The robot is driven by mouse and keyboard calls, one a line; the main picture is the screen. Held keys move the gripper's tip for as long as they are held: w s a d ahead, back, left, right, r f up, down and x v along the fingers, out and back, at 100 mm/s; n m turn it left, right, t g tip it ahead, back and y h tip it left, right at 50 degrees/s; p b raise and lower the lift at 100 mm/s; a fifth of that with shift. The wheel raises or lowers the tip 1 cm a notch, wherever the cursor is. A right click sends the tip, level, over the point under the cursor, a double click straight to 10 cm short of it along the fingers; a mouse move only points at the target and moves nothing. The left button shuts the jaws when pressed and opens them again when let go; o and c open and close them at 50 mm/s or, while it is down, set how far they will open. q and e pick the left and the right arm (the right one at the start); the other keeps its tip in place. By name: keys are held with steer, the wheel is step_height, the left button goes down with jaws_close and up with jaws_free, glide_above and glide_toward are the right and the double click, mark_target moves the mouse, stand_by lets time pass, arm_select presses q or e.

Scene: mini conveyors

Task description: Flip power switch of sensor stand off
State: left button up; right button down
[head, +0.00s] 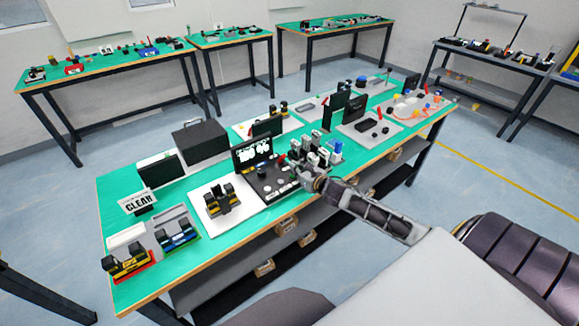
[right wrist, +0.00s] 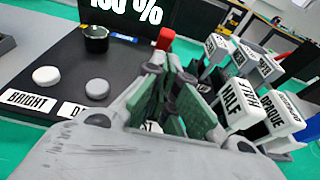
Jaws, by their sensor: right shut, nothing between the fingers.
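The sensor stand is a black panel (head: 268,185) with a dark screen (head: 252,152) behind it. In the right wrist view the panel (right wrist: 60,65) carries a black knob (right wrist: 95,38) and white round buttons (right wrist: 47,76), and the screen reads "100 %". A red-tipped switch (right wrist: 165,38) stands near the panel's right side; it also shows in the head view (head: 281,160). My right gripper (right wrist: 172,68) is shut and empty, its fingertips just in front of and below the red tip. I cannot tell whether they touch it. The switch's base is hidden. My left gripper is not in view.
Labelled tags, including HALF (right wrist: 237,100) and OPAQUE (right wrist: 272,122), stand close to the right of my gripper. A white board with a black and yellow device (head: 222,203) lies left of the panel. More devices and screens crowd the green table (head: 115,200).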

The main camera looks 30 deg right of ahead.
mark_target(282, 161)
steer(key=shift+x, duration=1.9)
